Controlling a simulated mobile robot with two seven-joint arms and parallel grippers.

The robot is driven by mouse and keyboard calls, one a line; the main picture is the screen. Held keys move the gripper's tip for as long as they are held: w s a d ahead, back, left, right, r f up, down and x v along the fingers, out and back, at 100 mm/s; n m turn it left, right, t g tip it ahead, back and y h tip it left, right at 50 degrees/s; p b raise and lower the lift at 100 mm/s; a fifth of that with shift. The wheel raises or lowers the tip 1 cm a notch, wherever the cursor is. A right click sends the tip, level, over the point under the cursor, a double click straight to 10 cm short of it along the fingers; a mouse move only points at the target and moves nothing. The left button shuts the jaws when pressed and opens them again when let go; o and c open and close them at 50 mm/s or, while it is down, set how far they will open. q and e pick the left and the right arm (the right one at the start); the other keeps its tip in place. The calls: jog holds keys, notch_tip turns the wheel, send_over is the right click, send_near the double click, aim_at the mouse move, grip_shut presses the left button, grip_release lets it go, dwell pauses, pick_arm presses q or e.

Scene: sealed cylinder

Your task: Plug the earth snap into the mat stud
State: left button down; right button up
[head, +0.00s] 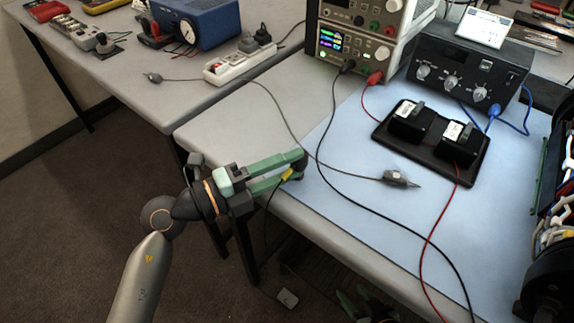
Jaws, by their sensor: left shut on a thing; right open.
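My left gripper (297,165) reaches in over the front left edge of the bench, its green fingers shut at the near left corner of the blue mat (330,175). It holds what looks like the earth snap, of which a yellow sleeve (287,174) shows at the fingertips. A dark lead hangs from the sleeve below the bench edge. The mat stud cannot be made out; the fingertips cover that corner. Whether the snap touches the stud cannot be told. My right gripper (358,297) is low at the bottom edge, below the bench, open and partly cut off.
Black and red leads cross the mat. A black tray (382,137) with two black blocks, power supplies (355,45) and a dark instrument (465,70) stand behind. A large cylinder (552,265) is at right.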

pick_arm(q)
jog(key=shift+s+a+f+p, duration=0.1)
jog(key=shift+p, duration=0.35)
dwell(1.0)
dwell(0.5)
jog(key=shift+p, duration=0.45)
jog(key=shift+p, duration=0.4)
dwell(0.5)
jog(key=shift+f, duration=0.35)
